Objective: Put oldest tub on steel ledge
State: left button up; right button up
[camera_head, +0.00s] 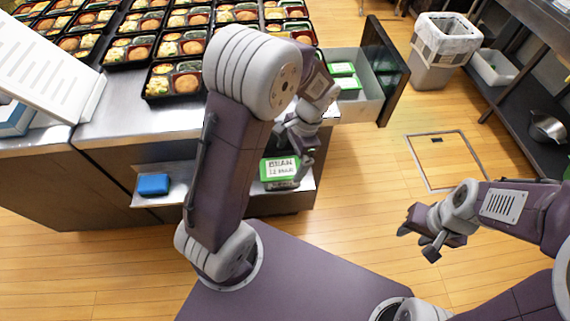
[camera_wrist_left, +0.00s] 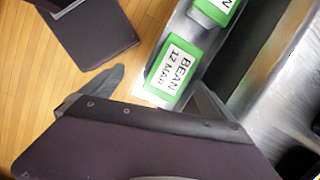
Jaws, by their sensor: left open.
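A green-lidded tub (camera_head: 280,168) labelled BEAN 12 MAR sits on the steel ledge (camera_head: 172,199) at the counter's front. It also shows in the left wrist view (camera_wrist_left: 172,72). My left gripper (camera_head: 297,178) is open around or just over this tub; contact cannot be told. A second green-lidded tub (camera_wrist_left: 214,8) is beyond it, cut off by the frame, its date out of view. Two more green-lidded tubs (camera_head: 342,69) (camera_head: 347,84) are in the open drawer, their dates too small to read. My right gripper (camera_head: 416,243) is open and empty over the floor.
A blue block (camera_head: 153,184) lies at the ledge's left end. Several filled bento trays (camera_head: 174,80) cover the worktop (camera_head: 140,105). The open drawer (camera_head: 366,101) juts out to the right. A bin (camera_head: 436,62) stands behind. My left arm hides the ledge's middle.

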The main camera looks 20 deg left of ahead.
pick_arm(q)
jog(key=s+n+t+h, duration=0.2)
jog(key=s+n, duration=0.6)
jog(key=shift+d+r+n+t, duration=0.2)
jog(key=shift+n+t, duration=0.2)
